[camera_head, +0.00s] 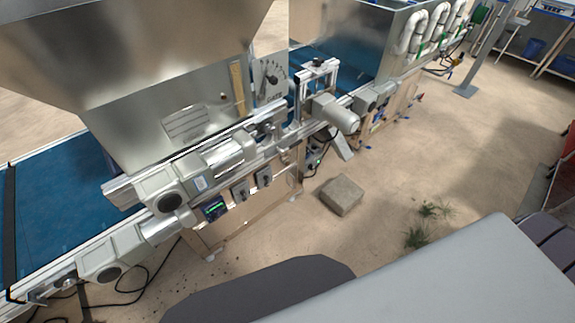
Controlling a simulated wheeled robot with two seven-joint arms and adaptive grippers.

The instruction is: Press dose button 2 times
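The tray seeder (205,155) runs diagonally across the left and middle of the view. A small control box with a lit green display (213,209) is fixed to its front side, below the motor housings. Two small grey switch boxes (240,192) and (264,177) sit to the right of the display. The pictures are too small to tell which control is the dose button. A dial plate with a dark knob (271,79) stands beside the metal hopper (150,55). Neither of my grippers is in view.
A blue conveyor belt (60,195) lies at the left. A stone-like block (341,195) sits on the floor in front of the machine. Grass tufts (416,238) lie right of it. Cables hang at the lower left. The floor at right is mostly open.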

